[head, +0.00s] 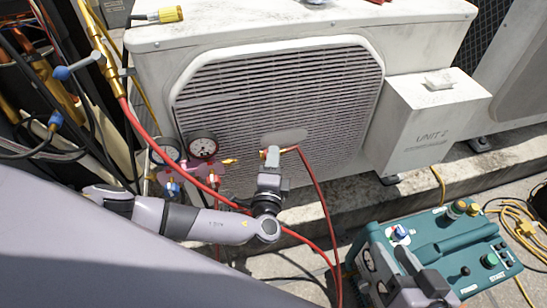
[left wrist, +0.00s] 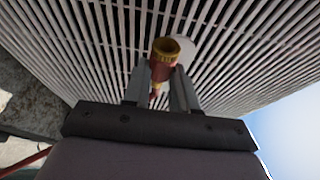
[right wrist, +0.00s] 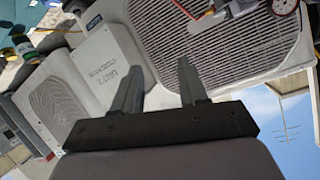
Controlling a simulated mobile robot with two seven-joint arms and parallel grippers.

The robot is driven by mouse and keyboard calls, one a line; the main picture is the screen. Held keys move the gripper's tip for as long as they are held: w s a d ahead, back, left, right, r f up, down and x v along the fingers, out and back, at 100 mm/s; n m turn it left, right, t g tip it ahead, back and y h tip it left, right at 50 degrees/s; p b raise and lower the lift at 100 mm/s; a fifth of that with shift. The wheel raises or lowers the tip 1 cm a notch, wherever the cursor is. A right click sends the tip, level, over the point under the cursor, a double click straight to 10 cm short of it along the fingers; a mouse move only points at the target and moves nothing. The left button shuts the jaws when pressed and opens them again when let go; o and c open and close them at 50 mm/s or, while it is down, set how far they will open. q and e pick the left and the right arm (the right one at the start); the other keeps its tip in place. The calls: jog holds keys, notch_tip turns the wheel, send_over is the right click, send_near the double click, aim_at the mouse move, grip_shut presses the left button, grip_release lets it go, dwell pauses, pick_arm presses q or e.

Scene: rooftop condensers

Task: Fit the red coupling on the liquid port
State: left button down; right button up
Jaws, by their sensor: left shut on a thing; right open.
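My left gripper (head: 271,157) is shut on the red coupling (head: 290,149) in front of the condenser grille. A red hose trails from the coupling's right side and hangs down. In the left wrist view the coupling (left wrist: 163,60) sits between the fingers (left wrist: 158,88), its open yellow brass end facing the camera. At the far left of the head view are brass valve fittings (head: 111,74) and blue-handled valves (head: 62,73); I cannot tell which is the liquid port. My right gripper (right wrist: 152,80) is open and empty, with the condenser beyond its fingers.
A manifold with gauges (head: 202,147) hangs beside the grille, left of my left gripper. Another red hose crosses my left arm. A yellow coupling (head: 168,15) lies on the condenser top (head: 235,22). A teal machine (head: 455,240) stands at lower right. Hoses crowd the left side.

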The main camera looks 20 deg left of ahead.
pick_arm(q)
jog(key=shift+s+a+r+p, duration=0.1)
jog(key=shift+s+a+p, duration=0.55)
jog(key=shift+a, duration=0.25)
jog(key=shift+s+a+r+p, duration=0.1)
jog(key=shift+s+a+p, duration=0.3)
jog(key=shift+s+a, duration=0.4)
jog(key=shift+a+f, duration=0.15)
pick_arm(e)
jog(key=shift+s+d+r+h, duration=0.15)
jog(key=shift+d+h, duration=0.15)
jog(key=shift+d, duration=0.15)
jog(key=shift+s+d+r+h, duration=0.1)
jog(key=shift+s+d+h, duration=0.05)
jog(key=shift+d+h, duration=0.2)
pick_arm(q)
jog(key=shift+s+a+p, duration=0.35)
jog(key=shift+s+a, duration=0.5)
jog(key=shift+a, duration=0.3)
pick_arm(e)
jog(key=shift+r, duration=0.35)
pick_arm(q)
jog(key=c, duration=0.8)
grip_release()
pick_arm(e)
jog(key=shift+d, duration=0.1)
